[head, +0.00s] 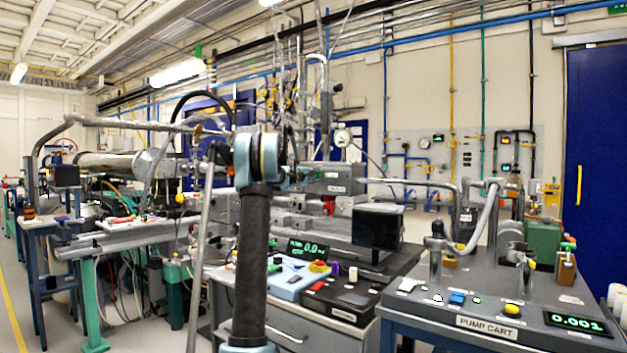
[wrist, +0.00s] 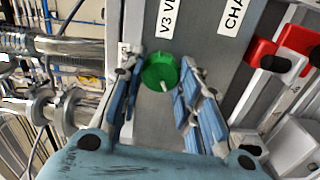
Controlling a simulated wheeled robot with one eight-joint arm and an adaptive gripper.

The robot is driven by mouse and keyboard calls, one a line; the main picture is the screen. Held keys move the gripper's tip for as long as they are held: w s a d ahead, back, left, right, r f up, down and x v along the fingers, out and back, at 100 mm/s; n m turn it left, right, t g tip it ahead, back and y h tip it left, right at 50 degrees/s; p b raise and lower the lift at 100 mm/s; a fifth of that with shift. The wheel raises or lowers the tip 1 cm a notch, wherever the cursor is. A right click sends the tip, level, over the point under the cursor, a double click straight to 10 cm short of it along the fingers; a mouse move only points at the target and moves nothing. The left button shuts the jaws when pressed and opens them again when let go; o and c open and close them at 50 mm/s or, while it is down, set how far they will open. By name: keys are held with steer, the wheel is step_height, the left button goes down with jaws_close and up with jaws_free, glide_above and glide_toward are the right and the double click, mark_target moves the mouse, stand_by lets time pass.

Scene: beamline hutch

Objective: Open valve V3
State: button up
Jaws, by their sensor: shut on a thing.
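In the wrist view a round green knob (wrist: 158,70) with a white pointer mark sits on a grey panel (wrist: 203,45). A label beginning "V3 V" (wrist: 172,16) is on the panel just above it. The white mark points down and to the right. My gripper (wrist: 160,75) has its blue-padded fingers on either side of the knob and is shut on it. In the head view my arm stands in the foreground; the knob and my fingertips cannot be made out there.
Red parts (wrist: 280,55) stick out right of the panel. Metal pipework (wrist: 70,50) runs at the left. In the head view a pump cart (head: 487,326) stands at the right, a dark monitor (head: 377,227) in the middle, and open floor shows at the far left.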

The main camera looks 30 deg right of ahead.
steer(key=shift+w+a, duration=0.2)
steer(key=shift+w, duration=0.05)
steer(key=o, duration=1)
steer(key=shift+o, duration=0.6)
steer(key=shift+a+f, duration=0.1)
steer(key=shift+f, duration=0.05)
steer(key=v, duration=1.1)
steer(key=shift+s+a, duration=0.2)
steer(key=shift+s, duration=0.2)
